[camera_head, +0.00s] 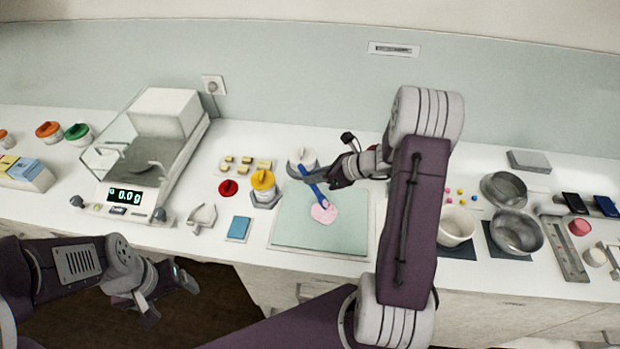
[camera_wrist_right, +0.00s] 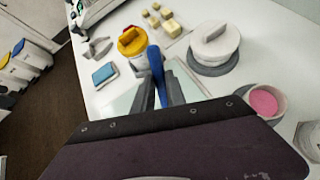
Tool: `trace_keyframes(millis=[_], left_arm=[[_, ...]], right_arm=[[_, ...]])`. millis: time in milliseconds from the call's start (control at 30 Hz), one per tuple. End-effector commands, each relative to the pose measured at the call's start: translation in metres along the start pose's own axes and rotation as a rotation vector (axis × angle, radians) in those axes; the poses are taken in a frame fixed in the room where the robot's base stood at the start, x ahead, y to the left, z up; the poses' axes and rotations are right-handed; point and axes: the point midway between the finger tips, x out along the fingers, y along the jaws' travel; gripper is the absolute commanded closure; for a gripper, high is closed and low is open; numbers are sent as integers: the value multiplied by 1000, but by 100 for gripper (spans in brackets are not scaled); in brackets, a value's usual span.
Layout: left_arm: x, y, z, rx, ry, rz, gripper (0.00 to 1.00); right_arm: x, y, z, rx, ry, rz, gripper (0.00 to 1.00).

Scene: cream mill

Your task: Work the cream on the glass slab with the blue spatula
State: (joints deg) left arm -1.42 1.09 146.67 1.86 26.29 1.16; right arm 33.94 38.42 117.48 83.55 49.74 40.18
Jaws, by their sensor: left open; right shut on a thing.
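The blue spatula (camera_head: 311,185) is held by my right gripper (camera_head: 305,174), which is shut on its handle above the slab. In the right wrist view the spatula (camera_wrist_right: 156,68) stands up between the fingers of the gripper (camera_wrist_right: 162,92). The pink cream (camera_head: 324,213) lies as a small patch on the pale green glass slab (camera_head: 300,235). The spatula's lower end is at the cream's upper edge; I cannot tell whether it touches. In the right wrist view the cream is hidden. My left gripper (camera_head: 168,295) is open and empty, low in front of the counter.
A yellow-lidded jar (camera_head: 263,183) and a white-lidded jar (camera_head: 301,160) stand behind the slab. A blue pad (camera_head: 239,228) lies left of it. The balance (camera_head: 140,160) stands further left. A white bowl (camera_head: 456,227) and metal bowls (camera_head: 516,232) stand to the right.

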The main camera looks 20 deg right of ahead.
Motion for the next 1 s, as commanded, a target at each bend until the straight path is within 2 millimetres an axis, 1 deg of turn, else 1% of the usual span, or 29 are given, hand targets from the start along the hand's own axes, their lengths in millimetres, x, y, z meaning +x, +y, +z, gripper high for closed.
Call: trace_keyframes(millis=[133, 400, 600, 767, 1000], left_arm=[[2, 0, 0, 0, 0, 0, 17], [19, 0, 2, 0, 0, 0, 17], [23, 0, 2, 0, 0, 0, 17], [21, 0, 2, 0, 0, 0, 17], [8, 0, 1, 0, 0, 0, 17]], right_arm=[[1, 2, -1, 0, 0, 1, 100], [9, 30, -3, -2, 0, 1, 100], [10, 43, -2, -1, 0, 1, 100], [9, 42, -1, 0, 1, 1, 100], [2, 17, 1, 1, 0, 0, 100]])
